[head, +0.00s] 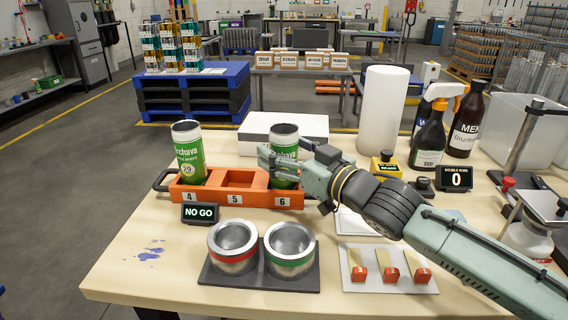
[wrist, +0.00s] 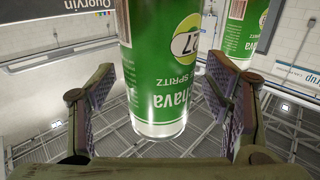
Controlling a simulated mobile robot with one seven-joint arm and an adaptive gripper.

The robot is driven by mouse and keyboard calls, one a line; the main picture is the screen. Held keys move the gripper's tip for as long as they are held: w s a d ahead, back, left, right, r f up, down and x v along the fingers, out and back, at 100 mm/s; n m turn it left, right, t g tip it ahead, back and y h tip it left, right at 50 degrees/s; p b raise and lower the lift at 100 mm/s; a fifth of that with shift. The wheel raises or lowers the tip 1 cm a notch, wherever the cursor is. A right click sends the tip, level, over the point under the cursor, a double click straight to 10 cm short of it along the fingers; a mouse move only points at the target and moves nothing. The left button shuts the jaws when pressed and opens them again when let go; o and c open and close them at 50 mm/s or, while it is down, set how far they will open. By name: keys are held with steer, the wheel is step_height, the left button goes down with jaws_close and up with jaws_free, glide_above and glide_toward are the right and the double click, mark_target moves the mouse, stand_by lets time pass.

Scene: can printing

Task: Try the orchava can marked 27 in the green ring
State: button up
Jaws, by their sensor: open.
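The green orchava can marked 27 (wrist: 165,75) stands in compartment 6 of the orange tray (head: 233,197); in the head view it (head: 284,138) is partly hidden by my gripper (head: 277,163). My gripper's fingers are open, one on each side of the can in the wrist view. The green ring (head: 290,264) is a metal cup-like gauge with a green band, empty, on a dark base at the front. The red ring (head: 233,259) sits to its left, also empty.
Another orchava can (head: 188,155) stands in compartment 4; compartment 5 is empty. A NO GO display (head: 200,214) stands before the tray. A plate with numbered red-ended pieces (head: 388,272) lies right of the rings. A white cylinder (head: 383,110) and bottles stand behind.

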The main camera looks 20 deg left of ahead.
steer(key=shift+w+a, duration=0.2)
steer(key=shift+a, duration=0.1)
steer(key=shift+c, duration=0.6)
steer(key=c, duration=0.7)
steer(key=shift+c, duration=0.2)
